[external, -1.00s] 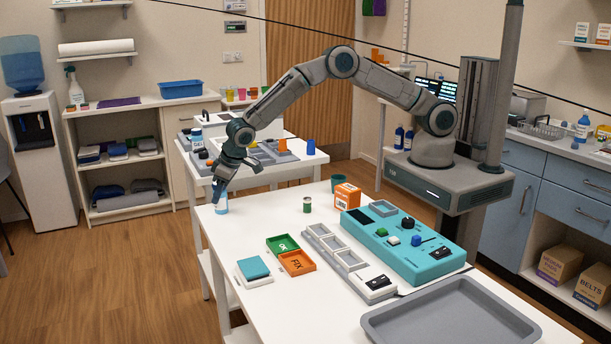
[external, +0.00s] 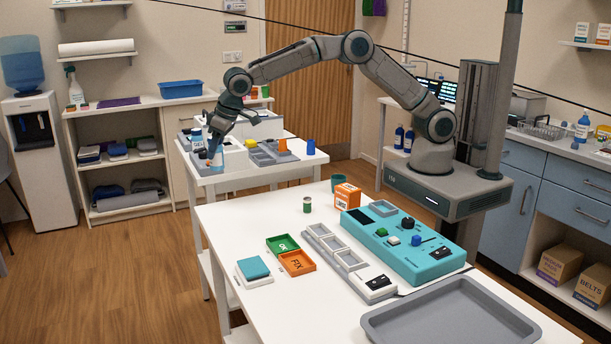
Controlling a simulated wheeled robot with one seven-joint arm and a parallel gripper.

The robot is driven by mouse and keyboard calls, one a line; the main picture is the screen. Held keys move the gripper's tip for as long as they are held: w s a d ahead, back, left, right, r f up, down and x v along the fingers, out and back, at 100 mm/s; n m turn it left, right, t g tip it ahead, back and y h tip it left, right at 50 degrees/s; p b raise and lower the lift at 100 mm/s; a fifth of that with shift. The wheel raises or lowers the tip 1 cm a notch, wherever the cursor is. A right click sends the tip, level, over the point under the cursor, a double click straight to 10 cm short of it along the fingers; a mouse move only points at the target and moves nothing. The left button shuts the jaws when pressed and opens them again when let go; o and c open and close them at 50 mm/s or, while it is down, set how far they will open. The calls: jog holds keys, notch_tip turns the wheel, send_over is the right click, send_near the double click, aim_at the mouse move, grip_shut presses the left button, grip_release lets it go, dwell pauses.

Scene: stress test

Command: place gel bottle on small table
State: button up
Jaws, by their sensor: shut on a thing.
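The gel bottle (external: 217,160), light blue and white, is in my gripper (external: 214,146), upright as far as I can tell. It is at the front left of the smaller white table (external: 252,177) behind the main table. My gripper points down and is shut on its upper part. The fingers hide the bottle's top. I cannot tell whether its bottom touches the tabletop.
The main table's (external: 226,225) left corner is clear.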

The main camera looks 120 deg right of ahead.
jog(key=r, duration=1)
jog(key=shift+s+d+r, duration=0.1)
jog(key=shift+s+d, duration=0.1)
jog(key=shift+d, duration=0.1)
jog(key=s+d+p, duration=0.1)
jog(key=s+d, duration=1.6)
jog(key=d, duration=0.4)
jog(key=s+d+n+p, duration=0.1)
jog(key=s+d, duration=0.3)
jog(key=s, duration=1.2)
jog(key=s+d, duration=0.4)
jog(key=s, duration=1.2)
jog(key=shift+w+a+f+p, duration=0.4)
jog(key=shift+w+f, duration=1.5)
jog(key=shift+f, duration=0.8)
jog(key=shift+w+a+f+p, duration=0.4)
jog(key=shift+w+f, duration=1.45)
jog(key=shift+f, duration=0.85)
jog(key=shift+w+a+f+p, duration=0.35)
jog(key=shift+w+f, duration=1.55)
jog(key=shift+f, duration=0.8)
jog(key=shift+f, duration=0.1)
